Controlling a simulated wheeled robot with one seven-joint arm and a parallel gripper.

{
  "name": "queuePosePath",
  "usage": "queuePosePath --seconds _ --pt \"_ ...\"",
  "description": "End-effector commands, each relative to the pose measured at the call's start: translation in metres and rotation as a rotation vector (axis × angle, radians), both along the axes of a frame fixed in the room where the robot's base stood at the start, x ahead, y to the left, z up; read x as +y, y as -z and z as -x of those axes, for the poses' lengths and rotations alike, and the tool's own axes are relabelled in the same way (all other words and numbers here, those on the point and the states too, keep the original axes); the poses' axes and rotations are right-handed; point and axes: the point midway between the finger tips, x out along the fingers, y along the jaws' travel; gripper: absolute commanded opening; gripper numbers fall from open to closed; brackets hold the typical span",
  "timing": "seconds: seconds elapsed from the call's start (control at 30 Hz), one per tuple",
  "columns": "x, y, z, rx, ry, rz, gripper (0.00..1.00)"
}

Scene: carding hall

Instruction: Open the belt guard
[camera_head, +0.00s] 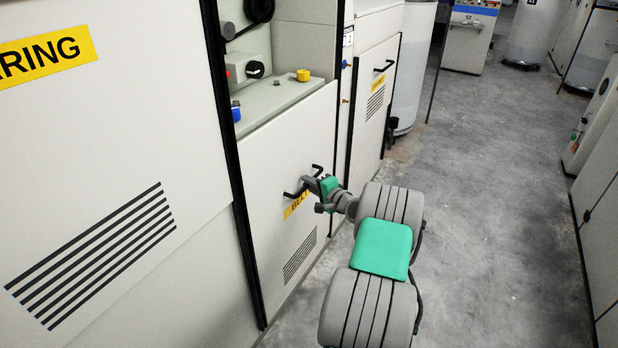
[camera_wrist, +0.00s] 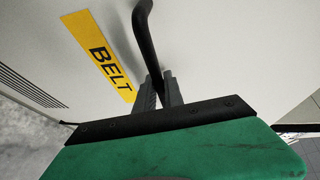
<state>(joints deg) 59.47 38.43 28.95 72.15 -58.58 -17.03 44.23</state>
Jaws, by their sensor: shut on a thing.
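The belt guard (camera_head: 285,150) is a cream panel on the machine front, with a black bar handle (camera_head: 290,195) and slotted vents low down. It looks closed, flush with the frame around it. A yellow label reading BELT (camera_wrist: 103,55) is beside the handle, partly hidden by my gripper in the head view. My gripper (camera_head: 309,183) is shut on the black handle, which also shows in the wrist view (camera_wrist: 146,38) running down between the two fingers (camera_wrist: 160,92).
A ledge with a yellow knob (camera_head: 303,75) and a blue knob (camera_head: 236,113) is above the guard. A panel with a yellow label (camera_head: 45,55) stands at left. Another handled panel (camera_head: 376,85) is farther back. Grey floor (camera_head: 490,200) is clear at right.

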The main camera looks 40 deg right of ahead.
Motion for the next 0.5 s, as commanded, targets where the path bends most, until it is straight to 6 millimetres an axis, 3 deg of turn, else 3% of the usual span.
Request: queuePosePath --seconds 0.03,0.13,0.5 --pt "0.0 0.0101 0.0007 0.003 0.001 -0.002 0.0" --pt "0.0 0.0151 0.0007 0.003 0.001 -0.002 0.0" --pt "-0.0003 0.0159 0.0004 0.001 0.001 -0.002 0.0"
